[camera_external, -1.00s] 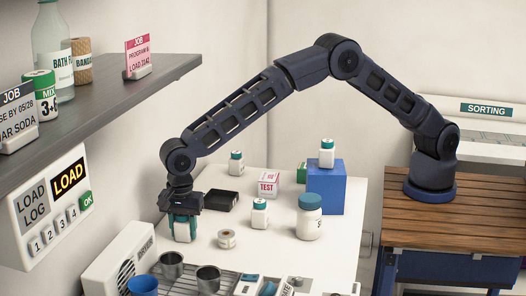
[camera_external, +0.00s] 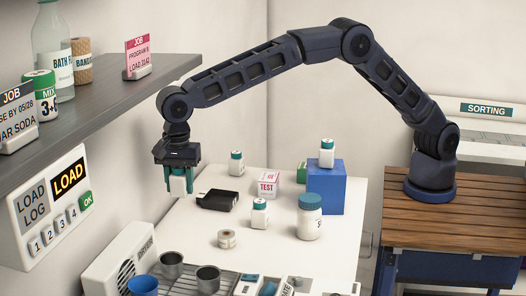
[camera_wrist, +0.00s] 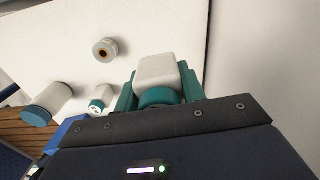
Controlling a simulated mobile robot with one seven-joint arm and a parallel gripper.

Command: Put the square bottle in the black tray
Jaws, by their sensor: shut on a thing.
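My gripper (camera_external: 179,182) is shut on the square bottle (camera_wrist: 168,70), a white block-shaped bottle with a teal cap. In the wrist view the bottle lies between the teal fingers, its cap toward the gripper body. In the external view the bottle's white lower part (camera_external: 178,185) shows between the fingers, held up in the air over the table's left side. The black tray (camera_external: 217,200), low and dark, sits on the white table to the right of and below the gripper. I cannot make out the tray in the wrist view.
A tape roll (camera_external: 228,238), a small teal-capped bottle (camera_external: 259,216) and a large jar (camera_external: 309,220) stand nearer. Another bottle (camera_external: 236,164), a TEST box (camera_external: 268,184) and a blue block (camera_external: 327,189) with a bottle on top stand behind. A grey shelf (camera_external: 120,88) overhangs at left.

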